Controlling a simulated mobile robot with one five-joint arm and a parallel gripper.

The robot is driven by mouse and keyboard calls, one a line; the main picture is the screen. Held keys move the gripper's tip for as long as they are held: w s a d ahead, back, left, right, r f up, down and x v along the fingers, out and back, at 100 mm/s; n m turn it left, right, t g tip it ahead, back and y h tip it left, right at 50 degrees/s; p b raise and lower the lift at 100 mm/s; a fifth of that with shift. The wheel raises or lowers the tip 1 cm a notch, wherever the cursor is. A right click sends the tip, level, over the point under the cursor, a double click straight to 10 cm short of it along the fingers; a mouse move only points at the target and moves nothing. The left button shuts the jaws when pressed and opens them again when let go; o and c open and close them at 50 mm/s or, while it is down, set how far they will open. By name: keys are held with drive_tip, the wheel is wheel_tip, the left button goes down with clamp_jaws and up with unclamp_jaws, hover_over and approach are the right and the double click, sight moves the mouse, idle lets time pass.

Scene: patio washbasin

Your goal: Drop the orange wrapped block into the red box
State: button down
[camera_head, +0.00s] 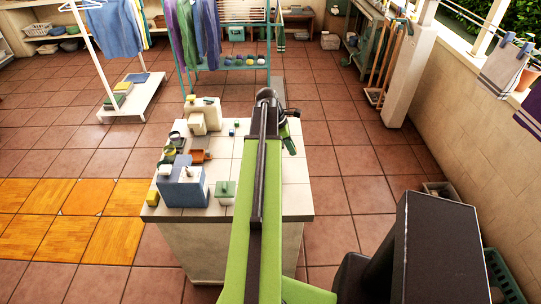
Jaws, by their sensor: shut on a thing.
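My green and black arm reaches forward over the pale tiled counter (265,208). A small orange-red item (200,156) sits on the counter, left of my gripper. It is too small to tell whether it is the red box or the orange wrapped block. I cannot identify the other of the two.
The counter's left side holds a blue-grey box (184,190), a green and white box (225,192), a cream item (203,117) and several small pieces. The counter's right front is bare. A clothes rack (182,60) stands behind; a tiled wall (470,135) runs along the right.

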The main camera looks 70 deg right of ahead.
drive_tip(key=w+a, duration=0.6)
drive_tip(key=a, duration=0.1)
drive_tip(key=shift+n, duration=0.3)
drive_tip(key=f+b, duration=0.6)
drive_tip(key=shift+s+d, duration=0.2)
drive_tip(key=shift+d, duration=0.05)
drive_tip(key=c, duration=1.2)
unclamp_jaws()
drive_tip(key=shift+r, duration=0.1)
drive_tip(key=p+v, duration=1.6)
drive_tip(key=v, duration=0.1)
drive_tip(key=shift+w+a+r, duration=0.1)
drive_tip(key=shift+a+r, duration=0.05)
drive_tip(key=shift+a, duration=0.05)
